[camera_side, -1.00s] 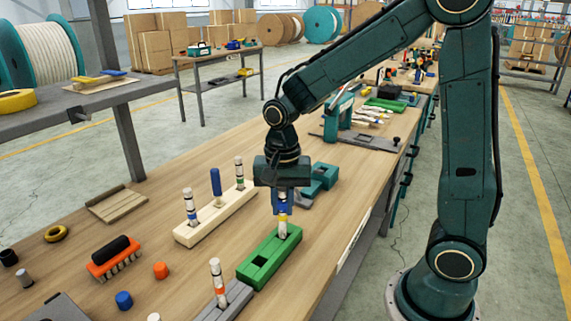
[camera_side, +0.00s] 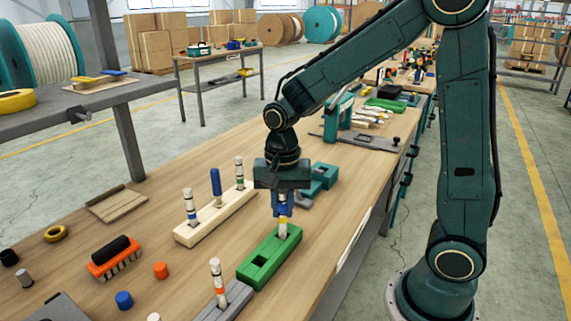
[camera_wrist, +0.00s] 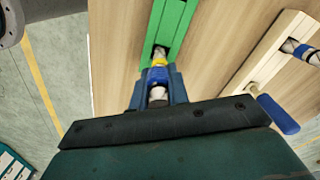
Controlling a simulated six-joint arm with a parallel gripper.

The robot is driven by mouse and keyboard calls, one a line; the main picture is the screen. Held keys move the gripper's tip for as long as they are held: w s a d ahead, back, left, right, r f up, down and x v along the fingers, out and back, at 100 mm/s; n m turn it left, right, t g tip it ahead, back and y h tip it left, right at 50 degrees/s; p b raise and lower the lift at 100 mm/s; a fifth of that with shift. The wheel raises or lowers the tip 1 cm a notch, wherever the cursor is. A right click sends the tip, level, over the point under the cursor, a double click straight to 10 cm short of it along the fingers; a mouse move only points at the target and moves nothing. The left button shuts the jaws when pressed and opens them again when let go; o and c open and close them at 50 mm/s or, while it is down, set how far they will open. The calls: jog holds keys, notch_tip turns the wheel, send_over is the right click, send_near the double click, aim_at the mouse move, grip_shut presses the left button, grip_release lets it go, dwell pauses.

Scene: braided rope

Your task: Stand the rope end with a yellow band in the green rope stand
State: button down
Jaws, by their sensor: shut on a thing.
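My gripper (camera_side: 283,207) is shut on the rope end with a yellow band (camera_side: 283,219) and holds it upright. The pale tip below the band is in the far slot of the green rope stand (camera_side: 270,249); how deep is hard to tell. The near slot is empty. In the wrist view my gripper (camera_wrist: 158,92) has its blue fingers on either side of the rope end (camera_wrist: 157,76), whose tip meets the slot of the green stand (camera_wrist: 181,24).
A grey stand (camera_side: 232,299) with one orange-banded rope end is in front. Teal blocks (camera_side: 324,176) sit behind my gripper.

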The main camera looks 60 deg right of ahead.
jog(key=shift+f, duration=1.05)
dwell(2.1)
jog(key=c, duration=1.3)
grip_release()
jog(key=shift+r, duration=0.15)
notch_tip(320, 180, up, 14)
jog(key=shift+f, duration=0.25)
jog(key=s+n+t, duration=0.2)
jog(key=s+n, duration=0.2)
jog(key=s, duration=0.1)
jog(key=s+n+t, duration=0.1)
jog(key=s+n, duration=0.3)
jog(key=s, duration=0.1)
jog(key=s+r+n+t, duration=0.1)
jog(key=s+n+t, duration=0.1)
jog(key=s+n, duration=0.2)
jog(key=shift+s+t, duration=0.3)
jog(key=shift+s, duration=0.3)
